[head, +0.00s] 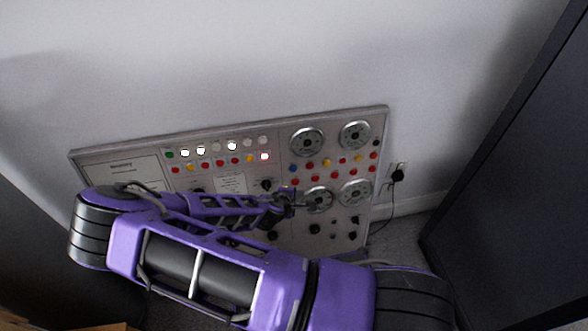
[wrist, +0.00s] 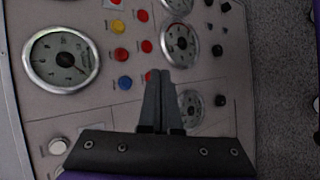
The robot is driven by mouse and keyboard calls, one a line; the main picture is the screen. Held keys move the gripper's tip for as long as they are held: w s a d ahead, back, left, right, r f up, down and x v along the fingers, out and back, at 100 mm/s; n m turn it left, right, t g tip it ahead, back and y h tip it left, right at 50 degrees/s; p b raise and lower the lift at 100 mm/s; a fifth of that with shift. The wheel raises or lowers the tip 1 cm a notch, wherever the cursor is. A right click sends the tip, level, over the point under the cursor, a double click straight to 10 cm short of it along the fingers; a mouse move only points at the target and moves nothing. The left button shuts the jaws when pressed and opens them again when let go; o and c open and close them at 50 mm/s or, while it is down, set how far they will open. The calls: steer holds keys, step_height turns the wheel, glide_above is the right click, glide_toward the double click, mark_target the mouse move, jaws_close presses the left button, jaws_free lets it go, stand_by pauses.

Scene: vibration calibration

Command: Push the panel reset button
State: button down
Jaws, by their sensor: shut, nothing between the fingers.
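The control panel (head: 270,131) leans by the wall with gauges, lamps and rows of coloured buttons; its grey face fills much of the wrist view (wrist: 100,108). I cannot read which button is the reset. My gripper (head: 291,201) is in front of the panel, by the lower middle gauge. In the wrist view my gripper (wrist: 160,74) is shut and empty. Its tips overlap a red button (wrist: 148,76), partly hidden; contact cannot be told. A blue button (wrist: 125,82) is just left of the tips. My arm hides the lower left of the panel in the head view.
A dark cabinet (head: 520,170) stands at the right. A black plug and socket (head: 397,175) are on the wall beside the panel. Large round gauges (head: 307,142) and black knobs (wrist: 218,50) are on the panel. Grey carpet (wrist: 285,70) lies beyond its edge.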

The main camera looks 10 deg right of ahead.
mark_target(293, 169)
steer(key=shift+w+f+b, duration=0.3)
steer(key=shift+w+b, duration=0.25)
steer(key=shift+w, duration=0.9)
steer(key=shift+w+f+b, duration=0.25)
steer(key=shift+w+b, duration=0.35)
steer(key=shift+w, duration=0.85)
steer(key=shift+w+f+b, duration=0.3)
steer(key=shift+w+b, duration=0.25)
steer(key=shift+w, duration=0.9)
steer(key=shift+w+f+b, duration=0.1)
steer(key=shift+w+b, duration=0.2)
steer(key=shift+w, duration=0.1)
steer(key=shift+w+b, duration=0.3)
steer(key=shift+w, duration=0.1)
steer(key=shift+s+a, duration=0.1)
steer(key=shift+s+p, duration=0.3)
steer(key=shift+s, duration=0.4)
